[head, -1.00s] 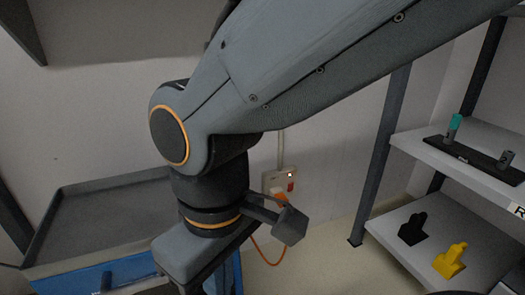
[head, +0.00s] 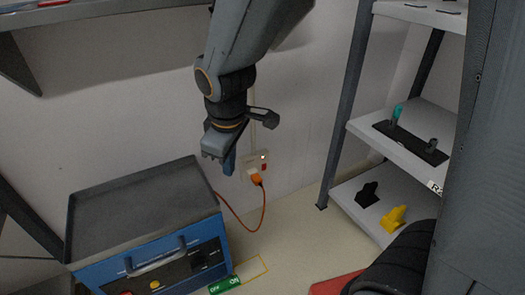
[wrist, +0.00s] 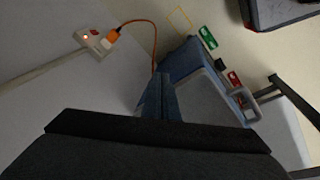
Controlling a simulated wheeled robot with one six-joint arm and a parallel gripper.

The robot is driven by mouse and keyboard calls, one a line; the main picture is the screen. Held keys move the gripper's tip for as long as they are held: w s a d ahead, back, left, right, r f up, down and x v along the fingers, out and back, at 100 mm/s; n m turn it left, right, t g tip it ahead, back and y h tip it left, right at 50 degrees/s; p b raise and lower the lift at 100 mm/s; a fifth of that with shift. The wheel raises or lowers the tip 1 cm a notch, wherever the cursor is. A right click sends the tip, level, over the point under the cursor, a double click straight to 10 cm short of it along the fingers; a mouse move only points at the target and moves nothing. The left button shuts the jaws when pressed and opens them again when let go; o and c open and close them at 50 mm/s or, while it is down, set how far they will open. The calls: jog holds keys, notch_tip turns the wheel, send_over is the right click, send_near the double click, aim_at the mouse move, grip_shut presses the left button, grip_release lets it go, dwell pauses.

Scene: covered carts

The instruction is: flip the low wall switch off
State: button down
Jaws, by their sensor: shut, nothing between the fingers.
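The low wall switch is a red rocker (head: 264,167) on a pale socket plate (head: 250,160) low on the back wall. A small light glows on the plate, and an orange plug (head: 255,176) sits in it. In the wrist view the plate (wrist: 100,46), red rocker (wrist: 95,32) and orange plug (wrist: 113,36) are at the upper left. My gripper (head: 229,165) points down, just left of the plate in the head view. Its blue fingers (wrist: 161,84) are together and empty, apart from the switch in the wrist view. The rocker's exact tilt is too small to tell.
A blue cart (head: 150,272) with a grey tray top (head: 140,205) stands at lower left. An orange cable (head: 262,215) runs from the plug towards it. A grey shelf rack (head: 345,110) stands at right, with a red item (head: 335,284) on the floor. Floor below the socket is mostly clear.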

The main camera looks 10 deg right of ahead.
aim_at(264, 167)
jog(key=w+d+f+n+t+p, duration=0.1)
jog(key=w+d+f+n+p, duration=0.2)
jog(key=w+d+f+n, duration=0.2)
jog(key=w+d+f+n+t+p, duration=0.1)
jog(key=w+d+f+n+p, duration=0.3)
jog(key=w+d+f, duration=0.5)
jog(key=d+f, duration=0.1)
jog(key=d, duration=0.3)
jog(key=shift+w+d+n+y, duration=0.2)
jog(key=shift+n+y, duration=0.2)
jog(key=shift+f, duration=0.1)
jog(key=w+a+f+b, duration=0.2)
jog(key=w+f, duration=0.6)
jog(key=shift+f+b, duration=0.25)
jog(key=shift+b, duration=0.1)
jog(key=shift+r+p, duration=0.1)
jog(key=shift+p, duration=0.2)
